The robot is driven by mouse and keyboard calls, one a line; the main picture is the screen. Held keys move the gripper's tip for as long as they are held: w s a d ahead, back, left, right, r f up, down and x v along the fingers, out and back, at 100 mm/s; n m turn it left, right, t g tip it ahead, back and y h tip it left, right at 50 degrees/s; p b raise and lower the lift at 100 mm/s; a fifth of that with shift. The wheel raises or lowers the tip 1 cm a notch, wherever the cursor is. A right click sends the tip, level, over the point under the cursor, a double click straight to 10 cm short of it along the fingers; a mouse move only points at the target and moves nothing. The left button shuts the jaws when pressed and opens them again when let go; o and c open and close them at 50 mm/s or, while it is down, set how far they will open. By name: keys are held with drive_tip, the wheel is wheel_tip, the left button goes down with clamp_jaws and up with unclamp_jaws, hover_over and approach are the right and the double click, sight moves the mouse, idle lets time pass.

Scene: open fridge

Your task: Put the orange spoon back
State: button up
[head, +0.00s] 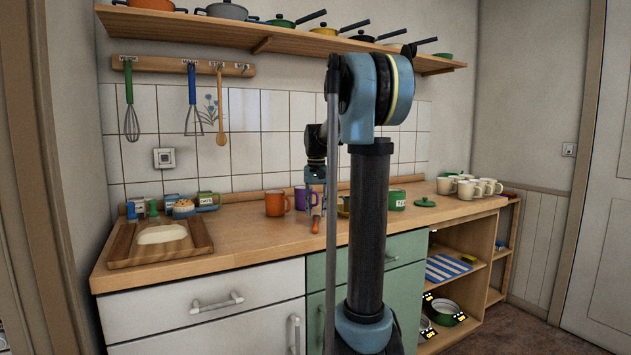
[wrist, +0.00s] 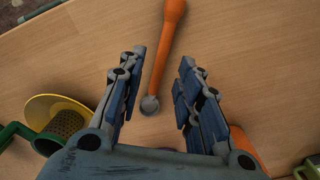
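The orange spoon (wrist: 167,40) shows in the wrist view with its orange handle toward the top and a small grey round end near the middle. In the head view a bit of its orange (head: 316,225) shows at the worktop below my gripper. My gripper (head: 317,205) points down over the worktop. In the wrist view its fingers (wrist: 161,65) are apart, with the spoon between and below them, and nothing is gripped.
An orange mug (head: 275,203) and a purple mug (head: 301,198) stand close left of my gripper. A green-handled strainer (wrist: 68,122) and yellow disc (wrist: 42,108) lie at left in the wrist view. Cream mugs (head: 468,189) stand far right. A shelf (head: 220,34) overhangs the rail.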

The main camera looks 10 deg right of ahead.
sight(317, 222)
wheel_tip(317, 222, up, 14)
drive_tip(key=shift+f, duration=0.25)
drive_tip(key=s+f+n+t, duration=0.2)
drive_tip(key=s+f, duration=3.2)
drive_tip(key=s, duration=0.1)
drive_tip(key=shift+s+a+f+n, duration=0.2)
drive_tip(key=shift+s+f+n, duration=0.05)
drive_tip(key=shift+s+n, duration=0.05)
drive_tip(key=shift+w+f, duration=0.2)
drive_tip(key=shift+w, duration=0.25)
